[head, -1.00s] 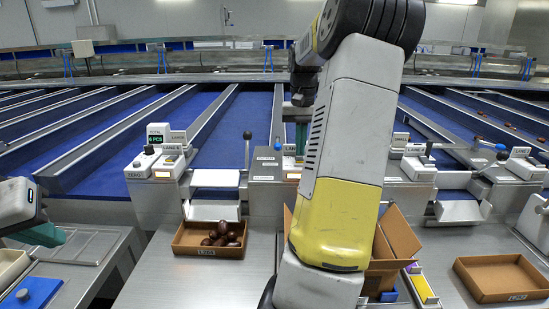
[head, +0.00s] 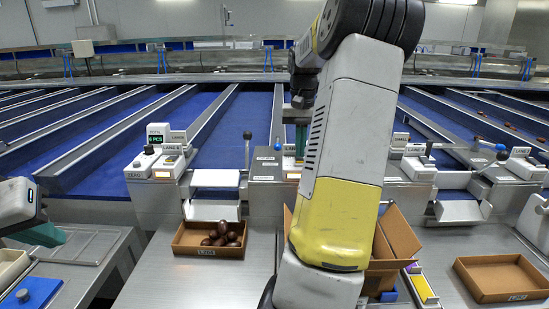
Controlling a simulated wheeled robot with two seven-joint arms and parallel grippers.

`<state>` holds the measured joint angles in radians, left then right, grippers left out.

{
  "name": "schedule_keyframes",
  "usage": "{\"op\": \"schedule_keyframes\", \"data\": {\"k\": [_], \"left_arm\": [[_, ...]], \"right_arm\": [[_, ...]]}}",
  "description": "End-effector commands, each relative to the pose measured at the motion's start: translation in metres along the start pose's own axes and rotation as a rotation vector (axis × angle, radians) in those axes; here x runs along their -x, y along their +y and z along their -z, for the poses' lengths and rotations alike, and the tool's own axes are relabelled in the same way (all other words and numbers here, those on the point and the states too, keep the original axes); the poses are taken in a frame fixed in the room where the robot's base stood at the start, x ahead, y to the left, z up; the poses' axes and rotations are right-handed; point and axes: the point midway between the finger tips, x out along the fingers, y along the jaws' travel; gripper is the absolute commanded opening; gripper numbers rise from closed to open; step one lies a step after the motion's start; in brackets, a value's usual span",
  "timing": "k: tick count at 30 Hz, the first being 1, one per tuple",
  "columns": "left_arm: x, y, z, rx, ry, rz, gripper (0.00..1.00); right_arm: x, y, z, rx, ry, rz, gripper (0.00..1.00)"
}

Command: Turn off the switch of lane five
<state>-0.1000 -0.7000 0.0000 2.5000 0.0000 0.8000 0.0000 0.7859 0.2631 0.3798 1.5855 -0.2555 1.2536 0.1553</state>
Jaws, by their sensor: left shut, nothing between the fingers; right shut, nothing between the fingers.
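Several lane consoles stand in a row along the blue lanes; their lane numbers are too small to read surely. The left console (head: 152,172) has a lit counter and a lane plate. The middle console (head: 262,170) is partly hidden by my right arm, so its switch cannot be made out. My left gripper (head: 48,236) is shut at the left edge, over a metal surface.
A carton with brown dates (head: 205,251) sits in front of the left console. An open carton (head: 398,238) stands behind my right arm, and an empty carton (head: 470,284) lies at right.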

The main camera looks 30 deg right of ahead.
Motion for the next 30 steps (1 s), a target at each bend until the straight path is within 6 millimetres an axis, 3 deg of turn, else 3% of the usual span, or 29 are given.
{"op": "schedule_keyframes", "data": {"k": [30], "left_arm": [[0.000,0.000,0.000,0.000,0.000,0.000,0.00]], "right_arm": [[-0.015,0.000,0.000,0.000,-0.001,0.000,0.00]]}}
